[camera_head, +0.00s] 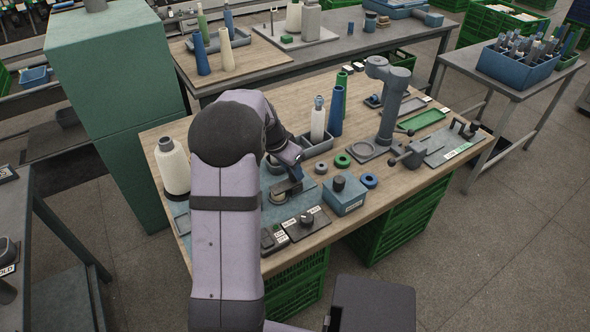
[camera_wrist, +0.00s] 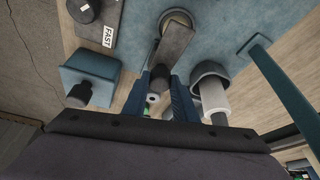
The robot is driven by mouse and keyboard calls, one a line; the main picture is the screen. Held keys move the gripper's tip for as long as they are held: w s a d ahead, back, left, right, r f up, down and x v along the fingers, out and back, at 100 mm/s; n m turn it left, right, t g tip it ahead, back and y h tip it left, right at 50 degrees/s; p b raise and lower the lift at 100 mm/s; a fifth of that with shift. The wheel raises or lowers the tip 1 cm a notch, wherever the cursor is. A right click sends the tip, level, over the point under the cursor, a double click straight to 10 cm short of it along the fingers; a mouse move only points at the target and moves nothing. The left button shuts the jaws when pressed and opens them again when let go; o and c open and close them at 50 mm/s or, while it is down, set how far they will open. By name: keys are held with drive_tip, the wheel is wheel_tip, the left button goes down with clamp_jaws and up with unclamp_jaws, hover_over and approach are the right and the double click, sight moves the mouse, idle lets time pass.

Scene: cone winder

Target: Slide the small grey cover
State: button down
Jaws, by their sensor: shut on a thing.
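The small grey cover (camera_wrist: 172,45) is a flat grey piece in the wrist view. Its near end lies between the two blue fingers of my gripper (camera_wrist: 168,92), which is shut on it. Its far end reaches over a round pale fitting with a ring (camera_wrist: 177,14) on a blue plate (camera_wrist: 225,20). In the head view my gripper (camera_head: 285,188) is low over the bench, left of the blue box, and my arm hides much of the area. The cover cannot be clearly made out there.
A blue box (camera_head: 343,195) with a black knob stands right of my gripper; a dial panel (camera_head: 305,220) lies in front. A grey tray (camera_head: 318,146) with upright cones is behind. A cream cone (camera_head: 172,165) stands left. A grey post (camera_head: 393,105) rises farther right.

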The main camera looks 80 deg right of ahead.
sight(284, 187)
drive_tip(key=c, duration=1.4)
unclamp_jaws()
drive_tip(key=shift+w+a, duration=0.1)
drive_tip(key=shift+w, duration=0.05)
drive_tip(key=shift+c, duration=0.2)
drive_tip(key=v, duration=0.7)
drive_tip(key=shift+r+b, duration=0.2)
drive_tip(key=shift+b, duration=0.15)
drive_tip(key=shift+w+a, duration=0.1)
drive_tip(key=shift+w, duration=0.05)
